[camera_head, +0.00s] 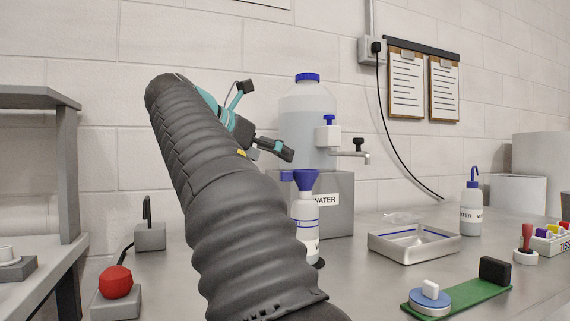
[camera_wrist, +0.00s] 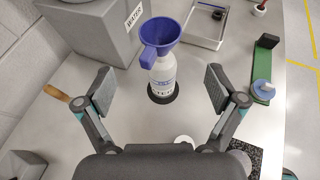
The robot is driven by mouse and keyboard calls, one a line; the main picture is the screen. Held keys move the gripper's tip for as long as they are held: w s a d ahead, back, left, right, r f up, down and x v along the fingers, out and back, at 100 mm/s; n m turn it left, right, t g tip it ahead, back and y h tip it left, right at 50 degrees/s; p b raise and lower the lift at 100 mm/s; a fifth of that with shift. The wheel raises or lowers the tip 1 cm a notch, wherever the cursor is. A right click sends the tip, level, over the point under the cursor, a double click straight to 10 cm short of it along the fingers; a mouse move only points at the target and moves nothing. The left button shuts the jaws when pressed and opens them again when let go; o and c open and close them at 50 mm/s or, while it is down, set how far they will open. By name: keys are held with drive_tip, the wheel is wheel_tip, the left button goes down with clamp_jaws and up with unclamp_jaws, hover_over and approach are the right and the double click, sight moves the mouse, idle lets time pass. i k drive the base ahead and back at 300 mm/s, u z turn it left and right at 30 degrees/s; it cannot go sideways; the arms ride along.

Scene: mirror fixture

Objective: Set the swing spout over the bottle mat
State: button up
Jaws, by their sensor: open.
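The swing spout (camera_head: 350,154) is a thin grey arm with a black knob, on the white tap (camera_head: 327,135) of the water carboy (camera_head: 306,105). It points right, and its down-turned end is not over the bottle mat in the head view. A white bottle (camera_head: 305,215) with a blue funnel (camera_head: 306,180) stands upright on the round black bottle mat (camera_wrist: 163,96), which is mostly covered by the bottle. My gripper (camera_wrist: 158,88) is open and empty; its fingers appear either side of the bottle in the wrist view. The spout is not visible there.
The carboy stands on a grey box (camera_head: 338,205) labelled WATER. A shallow metal tray (camera_head: 413,252), a wash bottle (camera_head: 471,212) and a green board (camera_head: 455,292) with a blue disc lie to the right. A red knob (camera_head: 115,282) is at left. My arm hides the middle bench.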

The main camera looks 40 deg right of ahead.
sight(358, 141)
drive_tip(key=k, duration=1)
